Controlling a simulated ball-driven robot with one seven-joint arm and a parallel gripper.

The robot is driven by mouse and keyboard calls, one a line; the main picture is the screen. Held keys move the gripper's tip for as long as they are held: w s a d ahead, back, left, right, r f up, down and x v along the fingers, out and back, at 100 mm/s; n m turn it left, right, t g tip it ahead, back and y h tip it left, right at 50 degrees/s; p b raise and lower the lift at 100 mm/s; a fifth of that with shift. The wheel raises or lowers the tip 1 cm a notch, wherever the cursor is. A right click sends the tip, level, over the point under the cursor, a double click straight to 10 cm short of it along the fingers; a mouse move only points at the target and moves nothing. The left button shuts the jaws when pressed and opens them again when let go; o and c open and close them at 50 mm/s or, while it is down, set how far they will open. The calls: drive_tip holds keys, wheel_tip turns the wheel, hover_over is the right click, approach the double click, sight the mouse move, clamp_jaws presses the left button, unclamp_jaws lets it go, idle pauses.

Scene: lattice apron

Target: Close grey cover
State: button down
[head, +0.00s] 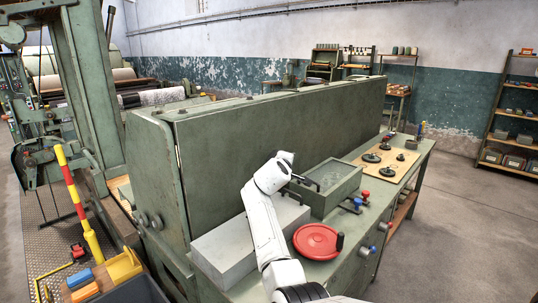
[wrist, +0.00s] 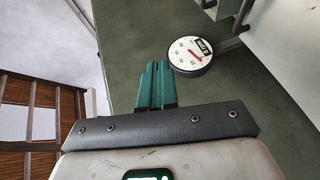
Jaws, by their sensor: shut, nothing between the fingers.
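A light grey, box-shaped cover (head: 235,250) lies on the green bench beside my arm in the head view. My arm hides part of it, and I cannot tell whether it is open or closed. In the wrist view, a pale panel (wrist: 285,45) with a dark bar handle fills the upper right; I cannot tell whether it is the same cover. My gripper (wrist: 155,66) has its two green fingers together with nothing between them. They point towards a dark green surface, left of the handle. In the head view, the fingers are not clearly visible.
A round white gauge (wrist: 190,55) is close to the fingertips. In the head view, a red handwheel (head: 316,241) and an open-topped green box (head: 322,200) stand on the bench. A tall green panel (head: 260,140) rises behind. Open floor (head: 460,220) lies to the right.

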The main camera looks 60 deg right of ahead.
sight(302, 204)
drive_tip(key=s+d+f+y+b, duration=0.1)
drive_tip(key=d+f+b, duration=0.1)
drive_tip(key=f, duration=0.3)
drive_tip(key=d+f+y+b, duration=0.1)
drive_tip(key=d+f+b, duration=0.2)
drive_tip(key=d+f, duration=0.1)
drive_tip(key=s+d+f+m+y+b, duration=0.1)
drive_tip(key=d+f+b, duration=0.1)
drive_tip(key=f, duration=0.5)
drive_tip(key=shift+s+d+y, duration=0.3)
drive_tip(key=shift+d, duration=0.25)
drive_tip(key=shift+d+f+b, duration=0.35)
drive_tip(key=shift+f+b, duration=0.35)
drive_tip(key=shift+f, duration=0.1)
drive_tip(key=shift+r, duration=0.1)
